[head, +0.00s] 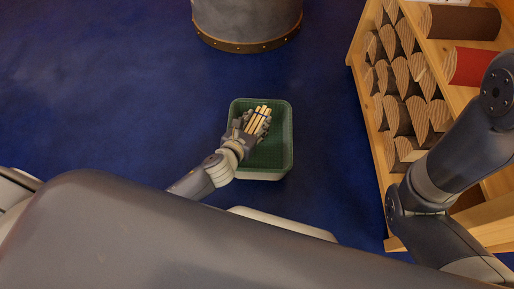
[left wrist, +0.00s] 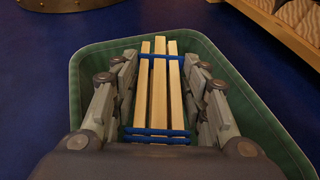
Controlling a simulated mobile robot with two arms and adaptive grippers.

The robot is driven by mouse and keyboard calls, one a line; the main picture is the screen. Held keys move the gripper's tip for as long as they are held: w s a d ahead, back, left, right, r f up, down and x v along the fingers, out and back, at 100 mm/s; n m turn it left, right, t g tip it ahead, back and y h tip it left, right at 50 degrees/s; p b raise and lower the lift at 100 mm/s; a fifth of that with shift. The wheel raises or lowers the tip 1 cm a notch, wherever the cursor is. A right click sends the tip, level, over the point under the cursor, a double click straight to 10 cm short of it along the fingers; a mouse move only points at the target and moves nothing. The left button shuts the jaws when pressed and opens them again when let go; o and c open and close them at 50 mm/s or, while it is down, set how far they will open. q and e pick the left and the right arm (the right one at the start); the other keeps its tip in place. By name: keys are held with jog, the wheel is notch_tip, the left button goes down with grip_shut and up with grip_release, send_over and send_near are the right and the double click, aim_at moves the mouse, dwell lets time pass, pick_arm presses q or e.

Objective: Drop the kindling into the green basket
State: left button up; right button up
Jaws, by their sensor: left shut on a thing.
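The kindling (head: 260,114) is a small bundle of pale sticks tied with blue bands. My left gripper (head: 250,124) is shut on it and holds it over the green basket (head: 279,157). In the left wrist view the kindling (left wrist: 160,95) lies between the two fingers of the left gripper (left wrist: 160,90), with the green basket (left wrist: 85,68) around and beneath them. I cannot tell how far the bundle is above the basket's bottom. My right arm shows at the right of the head view, but its gripper is out of view.
A wooden rack (head: 372,118) with several split logs (head: 399,115) stands on the right. A grey metal tub with a riveted rim (head: 247,45) stands beyond the basket. The blue floor (head: 130,90) left of the basket is clear.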

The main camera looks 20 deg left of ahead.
pick_arm(q)
jog(key=shift+f, duration=0.1)
jog(key=o, duration=1.2)
notch_tip(320, 180, up, 10)
dwell(0.3)
